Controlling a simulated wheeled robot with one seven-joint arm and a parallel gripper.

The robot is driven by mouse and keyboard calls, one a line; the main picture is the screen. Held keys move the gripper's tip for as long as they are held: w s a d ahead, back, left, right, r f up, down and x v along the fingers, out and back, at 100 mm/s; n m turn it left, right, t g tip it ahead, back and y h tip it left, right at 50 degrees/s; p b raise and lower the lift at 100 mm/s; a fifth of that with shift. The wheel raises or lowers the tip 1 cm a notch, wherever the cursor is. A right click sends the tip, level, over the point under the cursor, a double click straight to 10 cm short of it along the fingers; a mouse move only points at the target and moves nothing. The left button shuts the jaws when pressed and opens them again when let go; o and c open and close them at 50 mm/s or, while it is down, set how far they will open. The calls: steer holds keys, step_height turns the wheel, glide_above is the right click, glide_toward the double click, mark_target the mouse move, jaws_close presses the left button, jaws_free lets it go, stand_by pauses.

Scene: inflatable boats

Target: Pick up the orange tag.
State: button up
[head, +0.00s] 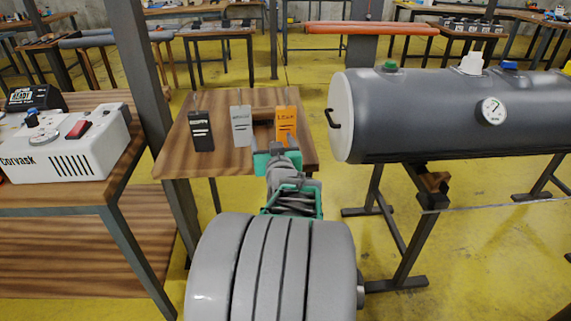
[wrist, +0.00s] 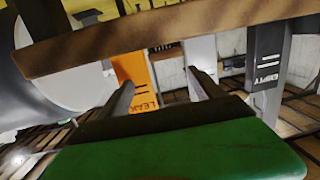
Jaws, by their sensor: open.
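The orange tag (head: 286,120) stands upright at the right side of the small wooden table (head: 177,165), with dark lettering that seems to read LEAK. In the wrist view the orange tag (wrist: 136,72) shows upside down, beyond the left finger. My gripper (head: 276,149) is over the table's near part, just in front of the orange tag and slightly left of it. In the wrist view my gripper (wrist: 160,92) has its fingers apart, with nothing held between them. The finger tips are partly hidden in the head view.
A grey tag (head: 241,126) and a black tag (head: 201,131) stand left of the orange one. A large grey tank (head: 430,115) with a gauge is close on the right. A metal post (head: 150,100) and a bench with a white control box (head: 75,140) are on the left.

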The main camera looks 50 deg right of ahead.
mark_target(286, 125)
steer(key=s+d+h, duration=0.1)
steer(key=s+d+m+h, duration=0.1)
steer(key=d, duration=0.1)
steer(key=shift+s+d+f, duration=0.1)
steer(key=shift+s, duration=0.25)
steer(key=b+x, duration=0.1)
steer(key=x, duration=0.6)
steer(key=shift+w+d+r, duration=0.1)
steer(key=shift+d+r, duration=0.1)
steer(key=shift+c, duration=0.5)
steer(key=c, duration=1.4)
